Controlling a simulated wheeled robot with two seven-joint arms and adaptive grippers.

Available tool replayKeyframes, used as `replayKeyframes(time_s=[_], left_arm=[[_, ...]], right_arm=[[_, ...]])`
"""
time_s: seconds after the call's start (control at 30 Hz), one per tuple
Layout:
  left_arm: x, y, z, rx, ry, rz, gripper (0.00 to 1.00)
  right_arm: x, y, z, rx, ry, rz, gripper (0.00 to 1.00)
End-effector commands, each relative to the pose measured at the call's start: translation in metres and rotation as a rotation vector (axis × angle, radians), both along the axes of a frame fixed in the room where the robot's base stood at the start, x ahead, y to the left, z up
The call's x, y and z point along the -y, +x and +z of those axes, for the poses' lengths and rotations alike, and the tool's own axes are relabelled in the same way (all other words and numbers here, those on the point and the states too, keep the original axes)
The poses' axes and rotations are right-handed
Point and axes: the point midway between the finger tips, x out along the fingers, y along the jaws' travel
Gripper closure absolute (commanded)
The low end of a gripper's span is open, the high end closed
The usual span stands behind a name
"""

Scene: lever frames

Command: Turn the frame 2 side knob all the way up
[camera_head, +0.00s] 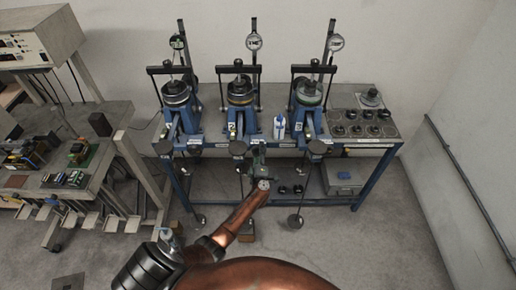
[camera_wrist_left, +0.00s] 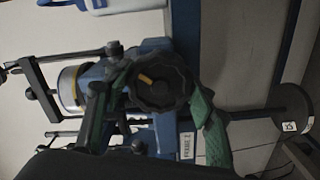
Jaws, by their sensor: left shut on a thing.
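Frame 2 (camera_head: 239,95) is the middle one of three blue lever frames on the bench; its name label (camera_wrist_left: 187,145) shows in the left wrist view. Its side knob (camera_wrist_left: 160,82) is black and lobed, with an orange mark toward its upper left in that view. My left gripper (camera_head: 258,157) is at the front of frame 2. In the left wrist view its green fingers (camera_wrist_left: 152,112) lie on either side of the knob, shut on it. In the head view the gripper hides the knob. My right gripper is not in view.
Frame 1 (camera_head: 177,97) and frame 3 (camera_head: 308,97) stand to either side. Hanging weights (camera_head: 295,220) are below the bench front; one shows close in the left wrist view (camera_wrist_left: 291,108). A knob panel (camera_head: 362,124) is at the bench's right. Floor at right is clear.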

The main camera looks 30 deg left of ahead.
Motion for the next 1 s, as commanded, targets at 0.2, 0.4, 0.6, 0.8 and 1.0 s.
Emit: replayKeyframes(time_s=[0.2, 0.4, 0.6, 0.8, 1.0], left_arm=[[-0.001, 0.003, 0.004, -0.015, 0.039, -0.001, 0.38], [-0.001, 0.002, 0.003, -0.016, 0.036, 0.0, 0.35], [0.003, -0.003, 0.003, -0.017, 0.033, 0.0, 0.35], [0.014, -0.023, 0.004, -0.019, 0.033, 0.001, 0.35], [0.026, -0.042, 0.003, -0.019, 0.033, 0.001, 0.35]], right_arm=[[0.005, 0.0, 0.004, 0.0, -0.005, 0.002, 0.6], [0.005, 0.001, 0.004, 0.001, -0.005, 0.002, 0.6], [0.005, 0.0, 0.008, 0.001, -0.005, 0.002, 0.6], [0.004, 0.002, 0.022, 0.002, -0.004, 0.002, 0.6], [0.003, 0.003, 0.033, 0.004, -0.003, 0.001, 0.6]])
